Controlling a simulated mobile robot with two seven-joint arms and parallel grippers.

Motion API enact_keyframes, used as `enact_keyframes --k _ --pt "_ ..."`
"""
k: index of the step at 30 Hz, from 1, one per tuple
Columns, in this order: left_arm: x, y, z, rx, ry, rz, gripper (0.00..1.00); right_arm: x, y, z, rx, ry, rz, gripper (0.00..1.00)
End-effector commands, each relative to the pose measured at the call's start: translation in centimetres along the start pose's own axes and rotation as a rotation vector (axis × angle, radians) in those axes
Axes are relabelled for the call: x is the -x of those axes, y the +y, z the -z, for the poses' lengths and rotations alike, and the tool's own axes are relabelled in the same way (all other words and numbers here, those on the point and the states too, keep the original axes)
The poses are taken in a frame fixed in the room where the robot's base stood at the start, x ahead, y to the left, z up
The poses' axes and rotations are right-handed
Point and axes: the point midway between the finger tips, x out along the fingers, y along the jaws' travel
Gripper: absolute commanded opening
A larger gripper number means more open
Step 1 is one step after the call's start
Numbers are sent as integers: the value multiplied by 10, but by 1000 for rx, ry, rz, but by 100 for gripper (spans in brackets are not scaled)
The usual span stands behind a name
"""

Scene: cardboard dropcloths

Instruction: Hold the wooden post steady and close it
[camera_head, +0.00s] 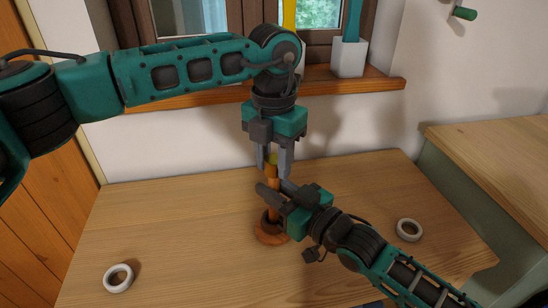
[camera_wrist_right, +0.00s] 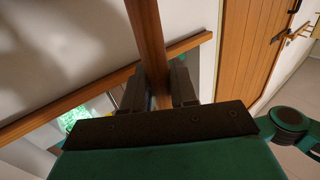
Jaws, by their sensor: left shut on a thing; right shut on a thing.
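The wooden post (camera_head: 271,210) stands upright on a round brown base (camera_head: 268,238) near the middle of the table. Whether that piece sits fully on the post is hard to tell between the fingers. My right gripper (camera_head: 271,191) comes in from the lower right and is shut on the post below the left fingers. In the right wrist view the post (camera_wrist_right: 147,38) runs between my right fingers (camera_wrist_right: 158,88).
On the wooden table (camera_head: 180,230), one white ring (camera_head: 107,285) lies at the front left and another (camera_head: 398,231) at the right. A window sill (camera_head: 372,86) bearing a white pot (camera_head: 347,60) is behind. A second wooden surface (camera_head: 490,150) stands at the right.

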Motion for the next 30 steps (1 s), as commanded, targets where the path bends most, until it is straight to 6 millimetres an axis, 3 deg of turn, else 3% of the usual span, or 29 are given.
enact_keyframes --k 7,18,19,28,30 --pt "0 0 0 0 0 0 1 0 0 0 0 1 0 0" --pt "0 0 0 -141 -1 0 0 0 0 0 0 1 0 0" --pt "0 0 0 -141 -1 0 37 0 0 0 0 1 0 0" --pt "0 0 0 -140 0 0 66 0 0 0 0 1 0 0" --pt "0 0 0 -139 0 0 66 0 0 0 0 1 0 0"
